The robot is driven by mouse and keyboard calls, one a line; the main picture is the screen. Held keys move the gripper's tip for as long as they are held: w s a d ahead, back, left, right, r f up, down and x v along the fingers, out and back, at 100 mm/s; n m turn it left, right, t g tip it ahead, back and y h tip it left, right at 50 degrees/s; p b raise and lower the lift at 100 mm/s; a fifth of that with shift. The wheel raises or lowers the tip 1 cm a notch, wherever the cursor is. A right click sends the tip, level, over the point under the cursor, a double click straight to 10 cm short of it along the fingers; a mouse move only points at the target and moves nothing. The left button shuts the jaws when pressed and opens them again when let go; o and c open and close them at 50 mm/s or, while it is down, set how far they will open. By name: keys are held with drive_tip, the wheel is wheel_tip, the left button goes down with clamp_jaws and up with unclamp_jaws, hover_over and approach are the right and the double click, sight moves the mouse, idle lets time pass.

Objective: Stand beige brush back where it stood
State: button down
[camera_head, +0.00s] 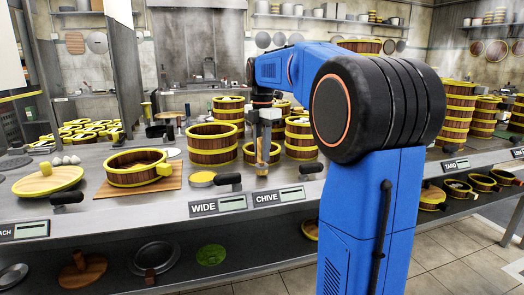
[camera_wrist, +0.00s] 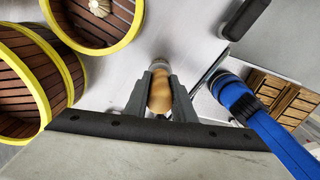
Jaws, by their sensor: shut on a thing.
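The beige brush (camera_wrist: 160,92) shows in the wrist view as a rounded tan handle between the fingers of my gripper (camera_wrist: 162,100). The fingers are shut on it from both sides. Its lower end is hard to make out. In the head view my gripper (camera_head: 263,140) points down over the front part of the counter (camera_head: 120,208), behind the CHIVE label, with the brush (camera_head: 262,166) upright below it. I cannot tell whether the brush touches the counter.
Banded wooden steamers (camera_head: 211,148) stand close behind and left of my gripper; one holds a bun (camera_wrist: 100,8). A yellow dish (camera_head: 202,179) and black handles (camera_head: 229,179) (camera_head: 310,169) are near. WIDE (camera_head: 218,206) and CHIVE (camera_head: 279,197) labels line the counter edge.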

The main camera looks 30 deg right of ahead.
drive_tip(key=shift+f, duration=0.45)
idle(0.3)
drive_tip(key=c, duration=1.4)
unclamp_jaws()
drive_tip(key=shift+r, duration=0.1)
wheel_tip(320, 180, up, 17)
